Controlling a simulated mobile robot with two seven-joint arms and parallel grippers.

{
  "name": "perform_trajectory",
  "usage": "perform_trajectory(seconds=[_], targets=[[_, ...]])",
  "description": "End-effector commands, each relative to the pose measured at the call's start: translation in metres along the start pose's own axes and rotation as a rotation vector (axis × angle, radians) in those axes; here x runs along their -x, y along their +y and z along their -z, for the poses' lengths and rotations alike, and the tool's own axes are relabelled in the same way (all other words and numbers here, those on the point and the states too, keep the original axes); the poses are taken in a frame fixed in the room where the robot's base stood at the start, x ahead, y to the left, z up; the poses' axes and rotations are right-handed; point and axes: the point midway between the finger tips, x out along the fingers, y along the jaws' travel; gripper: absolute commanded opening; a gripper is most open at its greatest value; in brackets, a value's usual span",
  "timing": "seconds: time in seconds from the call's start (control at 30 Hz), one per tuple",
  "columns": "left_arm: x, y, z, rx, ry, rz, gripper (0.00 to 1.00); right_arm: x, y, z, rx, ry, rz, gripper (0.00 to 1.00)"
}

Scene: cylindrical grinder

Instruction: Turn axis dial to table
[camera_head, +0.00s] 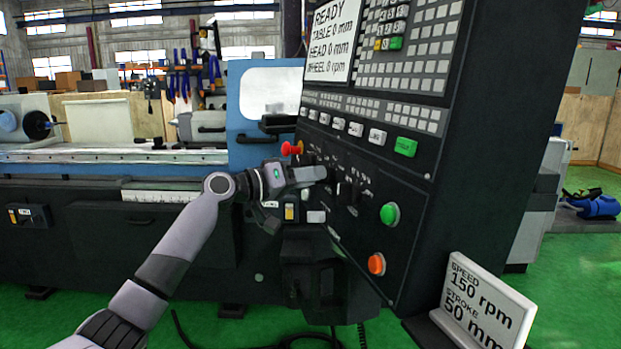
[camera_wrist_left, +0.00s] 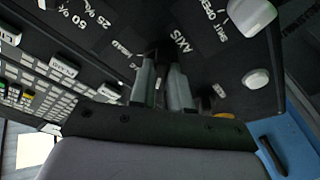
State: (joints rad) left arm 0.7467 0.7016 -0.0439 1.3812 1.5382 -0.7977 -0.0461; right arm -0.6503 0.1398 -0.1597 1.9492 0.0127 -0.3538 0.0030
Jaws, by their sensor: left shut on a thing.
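The black control panel (camera_head: 365,215) of the grinder stands in the middle of the head view. My left gripper (camera_head: 326,174) reaches it from the left, with its fingertips at the row of black dials. In the left wrist view my left gripper (camera_wrist_left: 162,72) has its two fingers close together around a dark knob beside the white AXIS label (camera_wrist_left: 181,40). This axis dial is mostly hidden by the fingers, so its pointing direction cannot be told. My right gripper is not in view.
The screen (camera_head: 331,40) reads READY, with table 0 mm, head 0 mm and wheel 0 rpm. A red knob (camera_head: 291,149) is close above my left gripper. Green (camera_head: 390,214) and orange (camera_head: 376,264) buttons are lower right. A sign (camera_head: 482,305) reads 150 rpm, 50 mm.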

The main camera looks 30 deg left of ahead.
Motion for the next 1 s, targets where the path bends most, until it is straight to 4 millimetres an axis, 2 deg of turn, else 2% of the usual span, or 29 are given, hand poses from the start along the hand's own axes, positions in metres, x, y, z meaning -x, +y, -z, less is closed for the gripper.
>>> perform_trajectory(seconds=[0.43, 1.0], targets=[[0.000, -0.005, -0.004, -0.242, 0.005, -0.059, 0.00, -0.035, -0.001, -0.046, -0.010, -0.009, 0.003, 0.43], [0.000, -0.003, 0.000, -0.606, 0.003, -0.144, 0.00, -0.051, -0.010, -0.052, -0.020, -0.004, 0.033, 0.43]])
